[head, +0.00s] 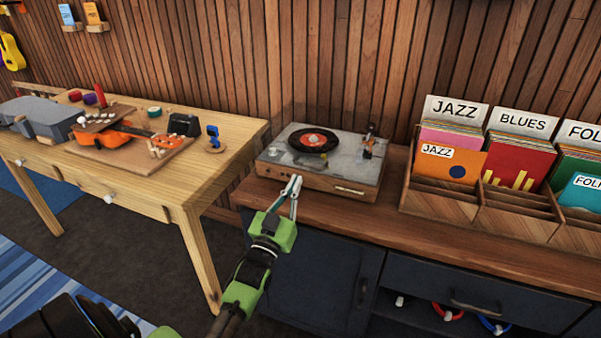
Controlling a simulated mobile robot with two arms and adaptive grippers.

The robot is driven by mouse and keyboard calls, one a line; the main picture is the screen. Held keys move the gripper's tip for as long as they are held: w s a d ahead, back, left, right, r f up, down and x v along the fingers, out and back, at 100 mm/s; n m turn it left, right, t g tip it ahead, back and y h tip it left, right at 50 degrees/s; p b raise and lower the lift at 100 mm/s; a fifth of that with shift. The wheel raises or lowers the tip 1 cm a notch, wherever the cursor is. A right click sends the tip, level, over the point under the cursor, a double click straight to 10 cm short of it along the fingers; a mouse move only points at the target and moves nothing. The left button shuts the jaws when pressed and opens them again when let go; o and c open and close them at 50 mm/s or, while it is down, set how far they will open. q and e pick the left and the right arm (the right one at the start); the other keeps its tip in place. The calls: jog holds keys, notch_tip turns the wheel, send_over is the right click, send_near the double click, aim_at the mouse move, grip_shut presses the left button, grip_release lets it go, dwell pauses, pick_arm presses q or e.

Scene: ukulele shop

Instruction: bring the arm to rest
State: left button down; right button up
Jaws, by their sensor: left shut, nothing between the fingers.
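My left gripper (291,187) is green and black with slim grey fingers. It is shut and empty, and shows in front of the turntable's front left side. I cannot tell whether the fingertips touch the turntable. The turntable (281,155) has a grey top and a wooden front, with a black record (314,141) with a red label on it. My left arm comes up from the bottom of the view. My right gripper is not in view.
A dark cabinet (400,200) with a wooden top bears the turntable and a record rack (431,203). A light wooden workbench (218,165) stands at the left with an orange ukulele (122,137) and small tools. Dark floor (130,235) lies open below the bench.

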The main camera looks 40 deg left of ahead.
pick_arm(q)
jog(key=s+d+f+m+g+h, duration=0.1)
jog(key=s+d+f+g, duration=0.15)
jog(key=f, duration=0.85)
jog(key=s+d+f+g+h, duration=0.1)
jog(key=d+f+g, duration=0.15)
jog(key=f, duration=0.95)
jog(key=s+d+f+m+g+h, duration=0.1)
jog(key=s+d+f+g, duration=0.2)
jog(key=s+f, duration=0.5)
jog(key=s+d+f+g+h, duration=0.1)
jog(key=s+d+f+g, duration=0.3)
jog(key=f, duration=0.9)
jog(key=s+d+f+m+g, duration=0.1)
jog(key=s+f, duration=0.5)
jog(key=s, duration=0.6)
jog(key=s+d+f+m+g, duration=0.1)
jog(key=s+f+g, duration=0.3)
jog(key=s, duration=0.8)
jog(key=s+d+f+m+g, duration=0.1)
jog(key=s+d+f+g, duration=0.2)
jog(key=s+f, duration=0.5)
jog(key=s, duration=0.4)
jog(key=shift+d+h, duration=0.15)
jog(key=shift+h, duration=0.25)
jog(key=shift+s, duration=0.1)
